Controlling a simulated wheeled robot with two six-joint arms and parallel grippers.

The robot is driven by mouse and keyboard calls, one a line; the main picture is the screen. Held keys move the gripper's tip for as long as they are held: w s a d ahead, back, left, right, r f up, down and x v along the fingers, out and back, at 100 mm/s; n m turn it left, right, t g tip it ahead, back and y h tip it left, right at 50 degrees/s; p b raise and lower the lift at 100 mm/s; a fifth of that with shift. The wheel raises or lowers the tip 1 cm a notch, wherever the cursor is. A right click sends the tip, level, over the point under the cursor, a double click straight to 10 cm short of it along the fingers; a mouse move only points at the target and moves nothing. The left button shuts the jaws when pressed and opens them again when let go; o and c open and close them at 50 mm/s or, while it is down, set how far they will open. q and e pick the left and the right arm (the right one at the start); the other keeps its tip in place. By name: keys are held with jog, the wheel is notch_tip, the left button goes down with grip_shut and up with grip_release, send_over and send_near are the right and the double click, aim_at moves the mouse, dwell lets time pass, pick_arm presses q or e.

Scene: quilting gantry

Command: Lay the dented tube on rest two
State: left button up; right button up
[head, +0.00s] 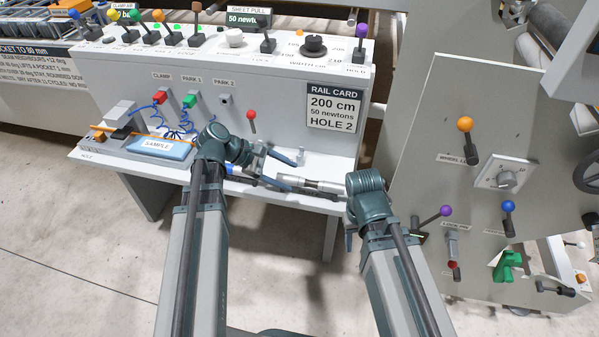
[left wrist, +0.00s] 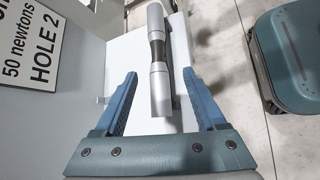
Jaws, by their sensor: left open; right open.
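A grey tube (head: 318,186) with a darker, narrower middle lies along the white shelf; it also shows in the left wrist view (left wrist: 156,52). I cannot make out a dent. My left gripper (head: 292,175) is open above the shelf. In the left wrist view its blue fingers (left wrist: 160,76) stand apart on either side of the tube's near part, with gaps between. I cannot tell how high the fingertips are above it. No label for rest two is readable.
A blue sample tray (head: 160,149) and blue cables (head: 180,133) are at the left. The grey panel with levers (head: 420,120) stands to the right of the shelf.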

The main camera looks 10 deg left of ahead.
pick_arm(q)
jog(key=p+v, duration=0.4)
jog(key=v, duration=0.4)
jog(key=shift+r, duration=0.2)
pick_arm(e)
jog(key=shift+r, duration=2.55)
pick_arm(q)
jog(key=shift+s+d, duration=0.1)
jog(key=shift+d, duration=0.05)
jog(key=s+d+r+m+g+y+p, duration=0.1)
jog(key=s+d+r+m+y+p, duration=0.4)
jog(key=m+p, duration=0.4)
jog(key=s+d+r+m+g+y+p, duration=0.2)
jog(key=s+d+r+m+y+p, duration=0.3)
jog(key=d+r+m+p, duration=0.3)
jog(key=d+m+y+p, duration=0.1)
jog(key=d+m+p, duration=0.1)
jog(key=p, duration=0.2)
jog(key=shift+s+d+m, duration=0.25)
jog(key=shift+s+m, duration=0.05)
jog(key=shift+s, duration=0.1)
pick_arm(e)
notch_tip(320, 180, up, 21)
